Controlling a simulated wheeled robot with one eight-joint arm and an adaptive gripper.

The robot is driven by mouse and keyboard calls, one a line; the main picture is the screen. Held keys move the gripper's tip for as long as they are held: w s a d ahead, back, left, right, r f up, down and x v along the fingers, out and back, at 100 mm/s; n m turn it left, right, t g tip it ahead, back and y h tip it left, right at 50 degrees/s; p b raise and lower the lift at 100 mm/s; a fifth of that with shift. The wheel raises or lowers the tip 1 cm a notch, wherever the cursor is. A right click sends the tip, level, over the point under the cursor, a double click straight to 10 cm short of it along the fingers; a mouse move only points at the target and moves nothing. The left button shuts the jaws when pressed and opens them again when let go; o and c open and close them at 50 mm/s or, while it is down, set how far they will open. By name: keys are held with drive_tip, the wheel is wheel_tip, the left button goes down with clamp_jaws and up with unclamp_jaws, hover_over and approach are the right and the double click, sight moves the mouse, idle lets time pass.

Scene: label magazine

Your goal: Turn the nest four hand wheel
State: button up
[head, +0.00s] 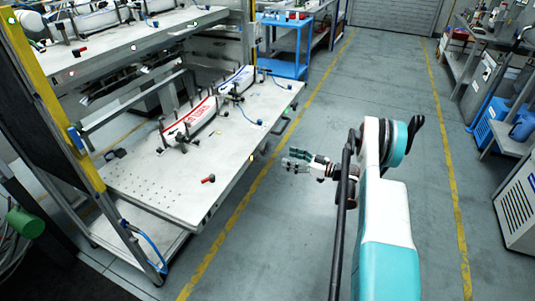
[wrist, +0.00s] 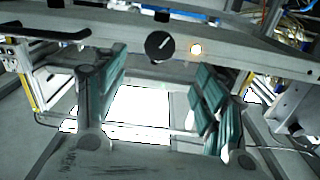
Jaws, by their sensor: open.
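The amber lamp also shows in the head view (head: 251,158).
The bench top (head: 150,185) carries a red-marked label holder (head: 190,122) and a blue-marked one (head: 237,80). A red-and-black handle (head: 208,179) lies at its front. A yellow post (head: 60,120) stands left. A blue cart (head: 285,45) stands behind. The aisle floor is clear.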

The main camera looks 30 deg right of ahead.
sight(266, 151)
drive_tip(key=b+x, duration=0.3)
drive_tip(key=x, duration=0.8)
drive_tip(key=c, duration=1.1)
